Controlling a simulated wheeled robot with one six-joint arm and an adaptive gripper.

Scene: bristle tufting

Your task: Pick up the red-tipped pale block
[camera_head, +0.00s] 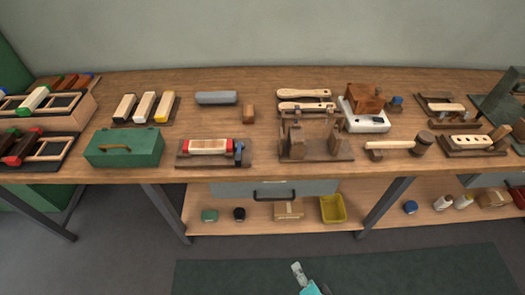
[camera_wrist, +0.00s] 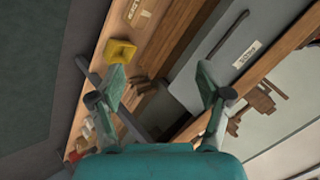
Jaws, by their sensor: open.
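A pale block with red ends (camera_head: 209,146) lies in a dark wooden fixture (camera_head: 187,161) near the front edge of the bench, right of the green box. I cannot tell whether the red ends belong to the block or to the fixture. My gripper (camera_wrist: 162,92) is open and empty in the wrist view, its two teal fingers wide apart in front of the bench's drawer and lower shelf. The block is not visible in the wrist view. In the head view a teal and grey part of my arm shows at the bottom edge, well below and right of the block.
Pale blocks with black, white and yellow ends stand in a rack (camera_head: 173,117) behind. A green box (camera_head: 123,147) is left, a wooden stand (camera_head: 316,148) right. A grey drawer (camera_wrist: 205,85) and yellow bin (camera_wrist: 119,52) are below the benchtop.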

